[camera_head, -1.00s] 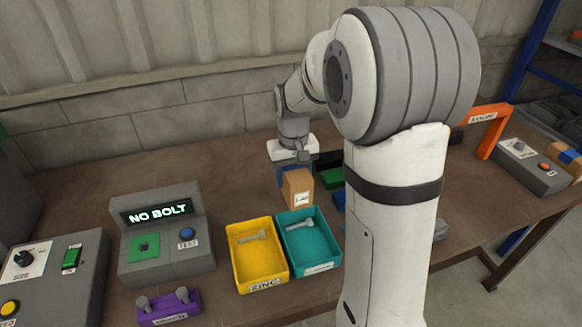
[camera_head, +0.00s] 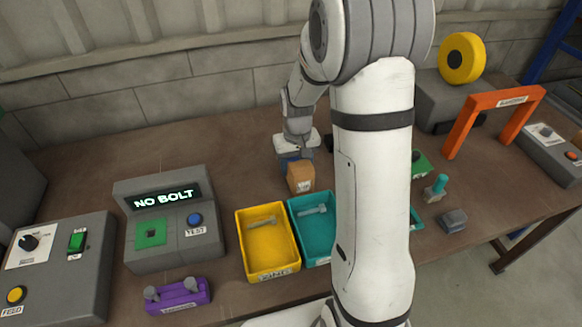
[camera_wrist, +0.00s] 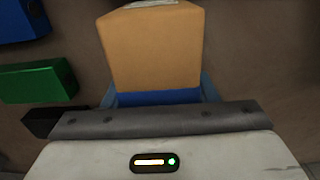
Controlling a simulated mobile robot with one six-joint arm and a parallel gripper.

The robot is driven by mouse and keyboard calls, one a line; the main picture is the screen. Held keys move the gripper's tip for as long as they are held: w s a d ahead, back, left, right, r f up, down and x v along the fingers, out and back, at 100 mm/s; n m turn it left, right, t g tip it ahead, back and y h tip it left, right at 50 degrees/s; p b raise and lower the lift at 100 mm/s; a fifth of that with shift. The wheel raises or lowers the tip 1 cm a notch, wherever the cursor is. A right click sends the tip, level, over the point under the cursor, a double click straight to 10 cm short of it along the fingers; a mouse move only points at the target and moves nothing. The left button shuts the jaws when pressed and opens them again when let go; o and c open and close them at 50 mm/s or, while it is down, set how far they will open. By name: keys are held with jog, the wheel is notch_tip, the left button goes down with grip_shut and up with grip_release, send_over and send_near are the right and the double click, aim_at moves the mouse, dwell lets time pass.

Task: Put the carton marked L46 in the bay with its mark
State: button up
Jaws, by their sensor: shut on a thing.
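The carton (camera_head: 301,177) is a small orange-brown box with a pale label on its side, too small to read here. It sits at my gripper (camera_head: 296,160), beyond the teal tray. In the wrist view the carton (camera_wrist: 152,48) fills the top middle, in front of the gripper (camera_wrist: 158,98) with its blue parts at either side. My gripper is shut on it. I cannot tell whether the carton touches the bench. No bay with a readable L46 mark shows; my arm hides part of the bench.
A yellow tray (camera_head: 242,250) and a teal tray (camera_head: 296,222), each with a bolt, stand in front of the carton. A "NO BOLT" tester (camera_head: 165,225) is left, an orange arch (camera_head: 452,125) right. Blue (camera_wrist: 22,20) and green (camera_wrist: 38,80) blocks lie beside the gripper.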

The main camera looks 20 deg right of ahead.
jog(key=shift+f, duration=0.45)
jog(key=shift+f, duration=0.15)
jog(key=o, duration=1.3)
jog(key=shift+c, duration=0.2)
